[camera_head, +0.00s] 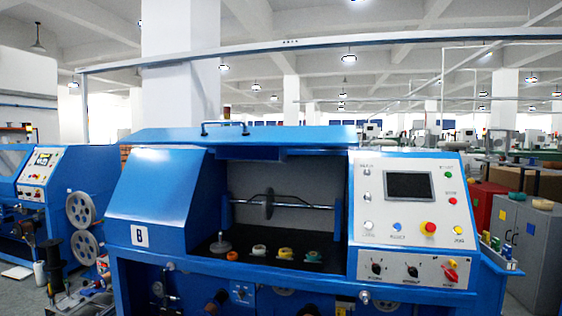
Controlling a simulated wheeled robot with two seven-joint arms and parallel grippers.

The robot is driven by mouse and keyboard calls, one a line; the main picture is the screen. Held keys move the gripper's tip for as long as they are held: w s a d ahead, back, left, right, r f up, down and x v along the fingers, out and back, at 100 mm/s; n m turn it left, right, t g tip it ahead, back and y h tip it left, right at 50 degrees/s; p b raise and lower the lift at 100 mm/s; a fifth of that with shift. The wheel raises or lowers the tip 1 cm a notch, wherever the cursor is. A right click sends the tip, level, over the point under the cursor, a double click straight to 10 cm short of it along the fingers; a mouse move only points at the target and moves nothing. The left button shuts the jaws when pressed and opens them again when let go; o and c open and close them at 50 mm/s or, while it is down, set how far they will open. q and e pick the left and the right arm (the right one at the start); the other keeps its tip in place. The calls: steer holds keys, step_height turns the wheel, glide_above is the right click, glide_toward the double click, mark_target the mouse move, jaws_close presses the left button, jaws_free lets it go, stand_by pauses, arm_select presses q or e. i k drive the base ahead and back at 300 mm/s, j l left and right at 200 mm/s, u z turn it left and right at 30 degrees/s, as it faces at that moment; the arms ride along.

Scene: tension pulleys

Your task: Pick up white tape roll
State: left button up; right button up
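A small white roll (259,250), which looks like the white tape roll, sits on the dark shelf inside the open bay of the blue machine (165,205). The rolls are small in the view, so fine detail is unclear. Neither of my grippers shows in the head view.
A horizontal bar with a grey disc (268,204) crosses the bay above the rolls. The control panel (412,205) borders the bay on the right, the sloped blue cover on the left. Grey cabinets (525,245) stand at the far right. The shelf front looks open.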

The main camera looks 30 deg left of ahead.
mark_target(258, 251)
steer(key=l+u, duration=0.1)
steer(key=u, duration=0.3)
steer(key=l+u, duration=0.15)
steer(key=u, duration=0.25)
steer(key=l+u, duration=0.1)
steer(key=u, duration=0.35)
steer(key=l+u, duration=0.15)
steer(key=u, duration=0.25)
